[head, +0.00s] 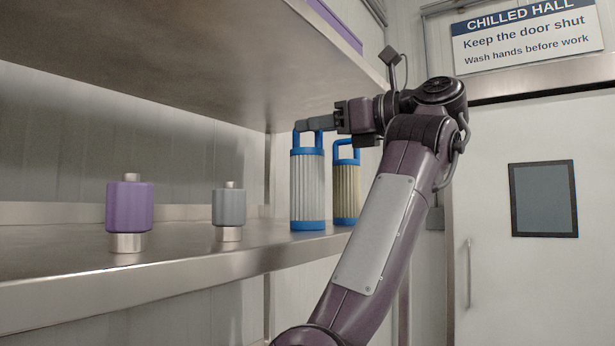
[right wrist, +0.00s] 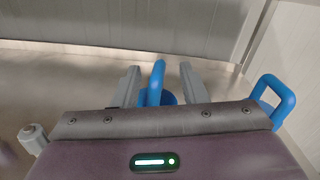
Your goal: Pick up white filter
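The white filter (head: 308,190) stands upright on the metal shelf, with blue end caps and a blue loop handle on top. My right gripper (head: 304,125) is at the height of that handle. In the right wrist view, the blue handle (right wrist: 156,84) stands between the two grey fingers of my right gripper (right wrist: 159,80). A gap shows on each side of the handle, so the gripper is open and not clamped on it. The lower body of the filter is mostly hidden in that view. My left gripper is in neither view.
A yellowish filter with a blue handle (head: 346,187) stands close by on the right; its handle also shows in the wrist view (right wrist: 270,97). A grey item (head: 229,208) and a purple item (head: 129,206) stand left on the shelf (head: 60,258). An upper shelf (head: 190,60) hangs above.

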